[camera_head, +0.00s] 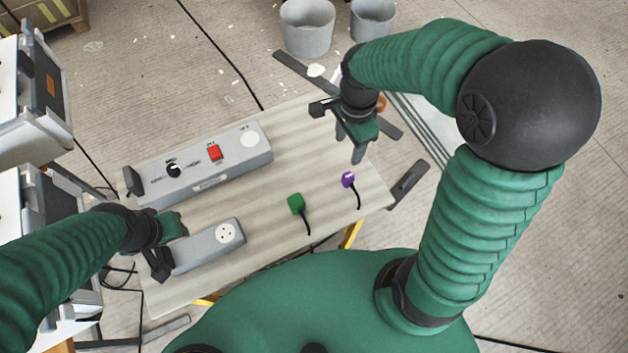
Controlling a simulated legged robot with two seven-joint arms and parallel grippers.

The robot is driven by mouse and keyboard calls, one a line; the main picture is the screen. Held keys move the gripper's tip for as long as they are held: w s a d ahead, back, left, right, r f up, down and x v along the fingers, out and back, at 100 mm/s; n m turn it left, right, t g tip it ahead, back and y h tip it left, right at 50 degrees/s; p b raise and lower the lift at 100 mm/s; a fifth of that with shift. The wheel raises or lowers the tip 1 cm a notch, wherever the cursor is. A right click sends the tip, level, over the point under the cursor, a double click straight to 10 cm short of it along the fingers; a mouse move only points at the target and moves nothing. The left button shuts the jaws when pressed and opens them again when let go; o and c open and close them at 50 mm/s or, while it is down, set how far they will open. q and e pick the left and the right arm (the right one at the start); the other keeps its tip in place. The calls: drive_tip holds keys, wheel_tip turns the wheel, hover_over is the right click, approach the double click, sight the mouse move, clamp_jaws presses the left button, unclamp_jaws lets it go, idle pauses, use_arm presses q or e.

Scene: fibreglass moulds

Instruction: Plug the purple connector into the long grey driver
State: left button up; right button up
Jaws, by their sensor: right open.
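The purple connector (348,180) lies on the right part of the table, with a short dark cable running to the table's front edge. The long grey driver (205,165) lies along the back left of the table. It has a red switch, a black knob and a round pale socket near its right end. My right gripper (350,147) is open and empty, above the table's back right, just behind the purple connector and apart from it. My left gripper (167,246) is at the left end of a shorter grey driver (205,248); whether it grips that end is unclear.
A green connector (296,203) with a dark cable lies left of the purple one. The wooden table (270,240) is clear between the drivers and connectors. Grey buckets (307,30) stand on the floor behind. White and grey machines (30,100) stand at the left.

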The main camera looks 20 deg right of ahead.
drive_tip(key=b, duration=0.1)
hover_over(347, 175)
drive_tip(key=f, duration=0.6)
drive_tip(key=shift+a+f, duration=0.35)
drive_tip(key=shift+f, duration=0.05)
drive_tip(key=f, duration=0.3)
drive_tip(key=f+b, duration=0.1)
drive_tip(key=shift+d+f, duration=0.5)
drive_tip(key=shift+f, duration=0.05)
use_arm(q)
drive_tip(key=shift+s+d+f, duration=0.2)
drive_tip(key=shift+d+f, duration=0.6)
drive_tip(key=shift+f, duration=0.1)
drive_tip(key=shift+a, duration=0.1)
use_arm(e)
drive_tip(key=shift+a+r, duration=0.1)
